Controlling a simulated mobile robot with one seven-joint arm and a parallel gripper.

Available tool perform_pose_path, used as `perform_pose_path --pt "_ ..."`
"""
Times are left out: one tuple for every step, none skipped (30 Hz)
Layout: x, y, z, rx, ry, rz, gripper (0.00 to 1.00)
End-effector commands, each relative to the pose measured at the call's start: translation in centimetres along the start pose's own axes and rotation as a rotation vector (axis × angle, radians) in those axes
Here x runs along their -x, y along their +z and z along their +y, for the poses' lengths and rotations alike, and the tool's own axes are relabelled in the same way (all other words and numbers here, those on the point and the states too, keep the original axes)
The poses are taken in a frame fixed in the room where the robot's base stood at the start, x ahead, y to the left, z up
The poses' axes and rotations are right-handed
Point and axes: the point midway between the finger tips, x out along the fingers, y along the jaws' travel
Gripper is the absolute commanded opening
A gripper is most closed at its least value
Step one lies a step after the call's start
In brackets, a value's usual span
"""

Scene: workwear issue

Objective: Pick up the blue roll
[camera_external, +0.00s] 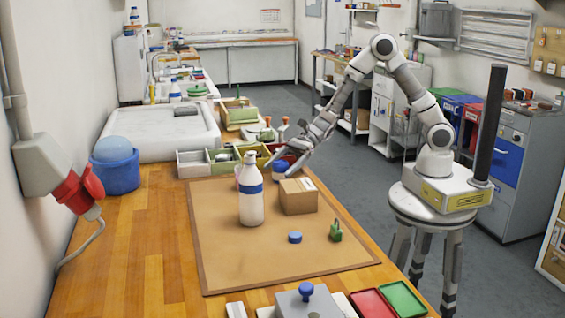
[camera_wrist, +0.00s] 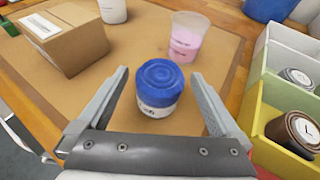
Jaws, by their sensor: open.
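A round blue-topped item (camera_wrist: 160,82) with a white, printed lower part stands upright on the brown mat, between my fingers in the wrist view. It also shows under my gripper in the external view (camera_external: 280,171). My gripper (camera_external: 285,162) is open around or just above it, with a gap on both sides in the wrist view (camera_wrist: 160,76). A small flat blue round piece (camera_external: 295,237) lies farther forward on the mat. I cannot tell for certain which blue item is the roll.
A cardboard box (camera_external: 298,196), a white bottle (camera_external: 251,190) and a pink-filled cup (camera_wrist: 187,38) stand close by. Open bins (camera_wrist: 290,85) with jars border the right in the wrist view. The mat's front (camera_external: 235,265) is largely clear.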

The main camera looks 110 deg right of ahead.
Motion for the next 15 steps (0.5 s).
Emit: perform_pose_path --pt "-1.0 0.1 0.2 0.001 0.003 0.0 1.0" --pt "-1.4 0.2 0.2 0.0 0.003 0.0 1.0" --pt "-2.0 0.1 0.1 0.0 0.002 0.001 1.0" --pt "-2.3 0.1 0.1 0.0 0.002 0.001 1.0" --pt "-2.7 0.1 0.1 0.0 0.001 0.0 1.0" --pt "-3.0 0.1 0.1 0.0 0.001 0.001 1.0" --pt "-3.2 0.1 0.1 0.0 0.001 0.001 1.0" --pt "-3.3 0.1 0.1 0.0 0.0 0.001 1.0" --pt "-3.4 0.2 0.1 0.0 0.0 0.001 1.0" --pt "-3.4 0.2 0.1 0.0 -0.001 0.001 1.0" --pt "-3.4 0.2 0.1 0.0 -0.001 0.001 1.0" --pt "-3.4 0.2 0.1 0.0 -0.001 0.001 1.0" --pt "-3.3 0.2 0.1 0.0 -0.001 0.001 1.0" --pt "-3.3 0.2 0.1 0.0 -0.001 0.001 1.0" --pt "-3.3 0.2 0.1 0.0 -0.001 0.001 0.98"
